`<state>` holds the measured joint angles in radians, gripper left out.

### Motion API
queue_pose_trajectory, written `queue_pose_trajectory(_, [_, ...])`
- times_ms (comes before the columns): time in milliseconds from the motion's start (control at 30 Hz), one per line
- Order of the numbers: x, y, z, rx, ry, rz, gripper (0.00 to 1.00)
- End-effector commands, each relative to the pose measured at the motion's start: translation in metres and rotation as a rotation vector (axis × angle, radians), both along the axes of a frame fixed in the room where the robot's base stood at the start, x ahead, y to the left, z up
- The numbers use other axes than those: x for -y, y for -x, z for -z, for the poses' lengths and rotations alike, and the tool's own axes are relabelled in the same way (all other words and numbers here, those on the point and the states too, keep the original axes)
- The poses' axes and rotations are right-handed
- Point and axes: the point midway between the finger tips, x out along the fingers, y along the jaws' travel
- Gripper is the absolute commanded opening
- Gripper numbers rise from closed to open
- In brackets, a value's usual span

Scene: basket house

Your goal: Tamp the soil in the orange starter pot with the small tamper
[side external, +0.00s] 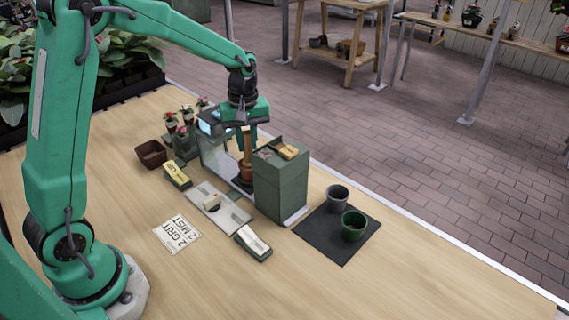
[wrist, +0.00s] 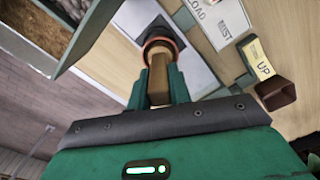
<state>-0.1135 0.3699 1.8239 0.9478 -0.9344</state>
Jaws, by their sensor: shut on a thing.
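My gripper (side external: 243,134) is shut on the wooden handle of the small tamper (side external: 246,148). The handle also shows between the fingers in the wrist view (wrist: 158,82). The orange starter pot (side external: 246,174) stands below it, between the clear panel and the green cabinet. In the wrist view the pot's orange rim (wrist: 162,41) rings the tamper's far end. The tamper is about upright over or inside the pot. Its lower face and the soil under it are hidden, so I cannot tell whether they touch.
The tall green cabinet (side external: 281,185) stands close on the right. A black mat (side external: 325,240) holds a grey pot (side external: 337,197) and a green pot (side external: 353,226). The front table is clear.

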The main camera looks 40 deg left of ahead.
Motion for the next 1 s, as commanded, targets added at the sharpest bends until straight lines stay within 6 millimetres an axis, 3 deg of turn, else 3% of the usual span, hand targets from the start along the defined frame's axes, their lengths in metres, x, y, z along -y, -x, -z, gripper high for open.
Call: queue_pose_trajectory(1000, [-0.0001,0.0001,0.0057,0.000,0.000,0.000,0.01])
